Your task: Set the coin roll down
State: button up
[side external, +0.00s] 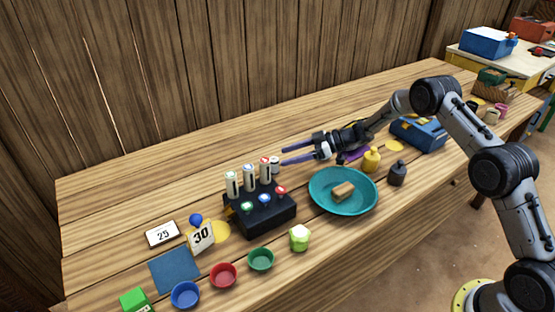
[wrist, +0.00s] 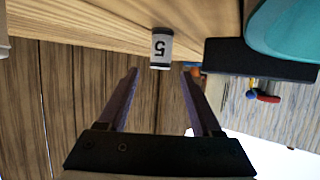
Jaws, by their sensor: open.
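A white coin roll with dark ends and a "5" label (wrist: 161,50) shows upside down in the wrist view, just beyond my fingertips. It appears to stand upright on the wooden table. In the side view, a short pale roll (side external: 275,164) is by my fingertips, behind the black rack, its lower part hidden. My gripper (side external: 284,156) points left with its purple fingers spread; it also shows in the wrist view (wrist: 160,72). Nothing is between the fingers.
A black rack (side external: 262,219) with several upright white rolls stands at the fingertips' near left. A teal bowl (side external: 325,201) holding a tan block is to the right. Small blue (side external: 185,294), red (side external: 223,275) and green (side external: 261,260) cups line the front. The back table strip is clear.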

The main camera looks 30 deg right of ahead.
jog(key=v, duration=0.6)
jog(key=shift+s+d+r, duration=0.15)
jog(key=shift+s+d, duration=0.05)
jog(key=shift+s, duration=0.05)
jog(key=w+d+r+m+t+h, duration=0.25)
jog(key=r+t+h, duration=0.35)
jog(key=r, duration=1)
jog(key=s+d+r+m+g+h, duration=0.25)
jog(key=s+r+m+h, duration=0.35)
jog(key=s+r, duration=0.6)
jog(key=s+a+f+g, duration=0.2)
jog(key=s+f, duration=0.1)
jog(key=s, duration=0.8)
jog(key=s+a+f+m+g, duration=0.1)
jog(key=s+a+f, duration=0.1)
jog(key=s, duration=0.9)
jog(key=s+a+f+m+g, duration=0.1)
jog(key=s+a+f+g, duration=0.1)
jog(key=s, duration=0.9)
jog(key=shift+s+a+f+g+y, duration=0.4)
jog(key=shift+a+f, duration=0.1)
jog(key=shift+f, duration=0.3)
